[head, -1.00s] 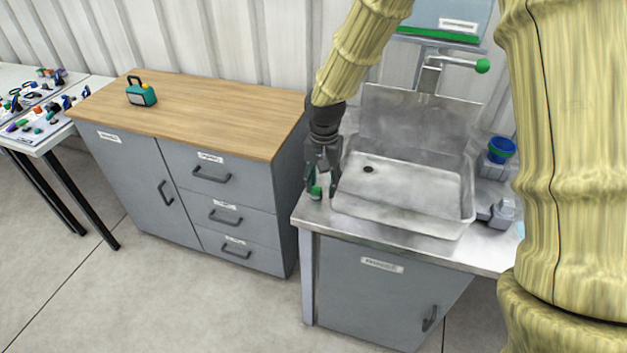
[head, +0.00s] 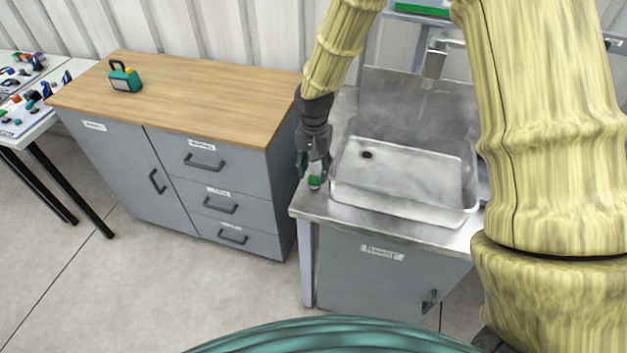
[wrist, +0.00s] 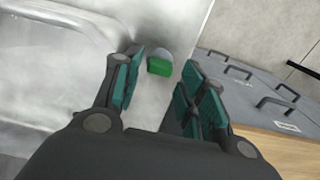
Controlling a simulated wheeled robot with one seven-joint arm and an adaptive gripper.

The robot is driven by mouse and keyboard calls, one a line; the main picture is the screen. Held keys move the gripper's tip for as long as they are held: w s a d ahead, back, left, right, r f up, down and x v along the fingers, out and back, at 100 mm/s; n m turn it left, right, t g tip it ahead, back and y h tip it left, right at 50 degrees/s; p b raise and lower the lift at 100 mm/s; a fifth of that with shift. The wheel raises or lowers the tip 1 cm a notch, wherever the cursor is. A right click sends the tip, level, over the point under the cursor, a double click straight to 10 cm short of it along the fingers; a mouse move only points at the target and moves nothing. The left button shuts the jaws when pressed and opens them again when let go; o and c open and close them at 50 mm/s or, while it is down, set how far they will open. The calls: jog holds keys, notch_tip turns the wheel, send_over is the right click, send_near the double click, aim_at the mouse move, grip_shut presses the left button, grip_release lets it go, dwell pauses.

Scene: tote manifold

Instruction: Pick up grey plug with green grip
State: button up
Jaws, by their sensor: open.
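The grey plug with a green grip (head: 315,181) sits on the metal counter at the left of the sink, near the counter's front left corner. In the wrist view the plug (wrist: 160,64) shows its green grip and a grey rounded part behind it. My gripper (head: 313,172) is above the plug, pointing down. In the wrist view my gripper (wrist: 158,80) is open, and the plug appears between and just beyond its fingertips. No contact between fingers and plug is visible. The gap in height is hard to tell.
The metal sink basin (head: 400,205) is right of the plug, its raised rim close by. A grey cabinet with a wooden top (head: 200,95) stands left, with a teal lamp-like object (head: 124,78) on it. A table with several small items (head: 25,110) is far left.

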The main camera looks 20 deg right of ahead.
aim_at(314, 177)
jog(key=shift+f, duration=0.3)
jog(key=shift+w+f+p, duration=0.2)
jog(key=shift+f+p, duration=0.75)
jog(key=shift+f, duration=1.4)
jog(key=c, duration=0.5)
